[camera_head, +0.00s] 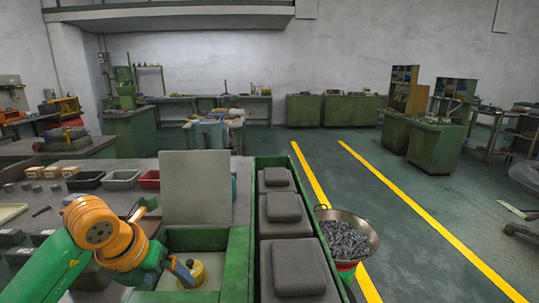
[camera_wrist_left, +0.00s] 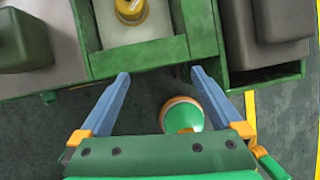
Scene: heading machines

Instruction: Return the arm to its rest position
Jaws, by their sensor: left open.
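My left arm (camera_head: 105,235), green with orange joints, reaches in from the left of the head view. My right gripper is not in view.
An upright grey panel (camera_head: 196,187) stands behind the box. To its right, a green rack (camera_head: 256,208) holds dark grey blocks (camera_head: 284,207). A bowl of dark metal pieces (camera_head: 343,239) stands beyond. Small trays (camera_head: 122,179) and boxes sit on the left table. The yellow-lined floor (camera_head: 420,225) is open.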

